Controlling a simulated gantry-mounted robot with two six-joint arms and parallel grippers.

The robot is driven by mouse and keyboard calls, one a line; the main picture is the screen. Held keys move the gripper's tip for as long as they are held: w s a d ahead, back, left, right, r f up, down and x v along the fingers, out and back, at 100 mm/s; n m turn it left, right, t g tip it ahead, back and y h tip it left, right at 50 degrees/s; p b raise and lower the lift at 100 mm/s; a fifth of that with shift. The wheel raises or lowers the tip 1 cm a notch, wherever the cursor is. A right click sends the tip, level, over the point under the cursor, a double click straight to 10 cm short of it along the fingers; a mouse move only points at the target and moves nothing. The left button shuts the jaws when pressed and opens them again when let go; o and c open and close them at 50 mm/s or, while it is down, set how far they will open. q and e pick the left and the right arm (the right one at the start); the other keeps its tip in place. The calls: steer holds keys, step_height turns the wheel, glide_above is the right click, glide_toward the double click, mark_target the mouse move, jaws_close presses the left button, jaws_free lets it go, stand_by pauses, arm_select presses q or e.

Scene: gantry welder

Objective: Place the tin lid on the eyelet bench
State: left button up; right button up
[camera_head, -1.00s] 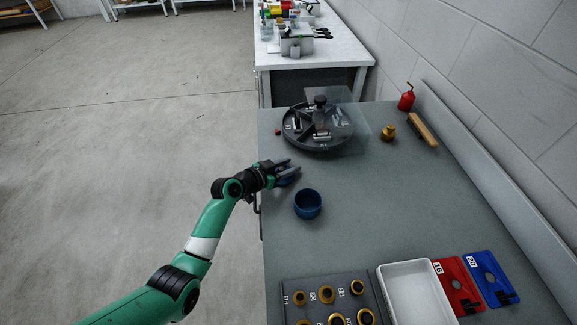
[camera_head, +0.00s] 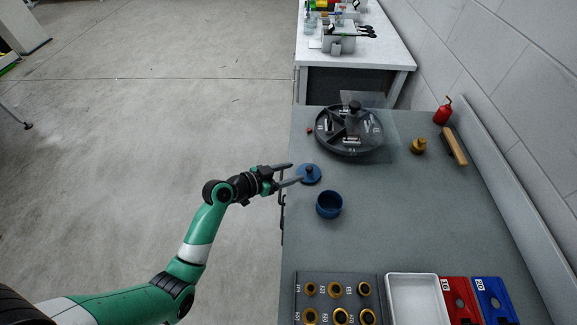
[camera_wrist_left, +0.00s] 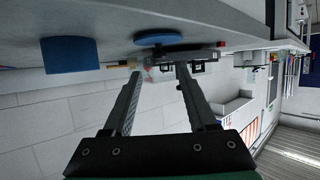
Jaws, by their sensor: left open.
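The tin lid (camera_head: 310,177) is a flat blue disc with a dark knob. It lies on the grey eyelet bench (camera_head: 415,215) near its left edge, and also shows in the left wrist view (camera_wrist_left: 160,40). The open blue tin (camera_head: 329,207) stands upright just nearer than the lid; it shows at the left of the wrist view (camera_wrist_left: 70,56). My left gripper (camera_head: 296,173) is open and empty, its fingertips just left of the lid. In the wrist view a gap shows between the fingers (camera_wrist_left: 157,74) and the lid. My right gripper is out of view.
A round dark sorting tray (camera_head: 348,148) with a clear cover stands behind the lid. A brass piece (camera_head: 418,146), a brush (camera_head: 454,147) and a red bottle (camera_head: 443,113) lie further right. An eyelet rack (camera_head: 338,279) and white tray (camera_head: 413,280) are nearer. The bench middle is clear.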

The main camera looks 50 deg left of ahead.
arm_select(q)
steer(key=shift+s+r, duration=0.25)
steer(key=shift+s, duration=0.1)
steer(key=shift+f, duration=0.1)
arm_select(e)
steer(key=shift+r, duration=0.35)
arm_select(q)
steer(key=w+d+r+m+t, duration=0.1)
steer(key=w+d+r+t, duration=0.2)
steer(key=r, duration=0.9)
steer(key=w+d+r+t, duration=0.15)
steer(key=d+r, duration=0.35)
steer(key=r, duration=0.7)
steer(key=w+d+r+m+t, duration=0.1)
steer(key=d+r+t, duration=0.25)
steer(key=r, duration=0.85)
steer(key=s+d+r+t, duration=0.3)
steer(key=s+r, duration=0.3)
steer(key=r, duration=0.3)
steer(key=s+d+r+n+t+h, duration=0.1)
steer(key=s+d+r+t, duration=0.2)
steer(key=s+r, duration=0.4)
step_height(320, 180, up, 3)
steer(key=shift+d+r+n+h, duration=0.15)
steer(key=shift+d+n+h, duration=0.15)
steer(key=shift+d, duration=0.6)
steer(key=shift+r, duration=0.1)
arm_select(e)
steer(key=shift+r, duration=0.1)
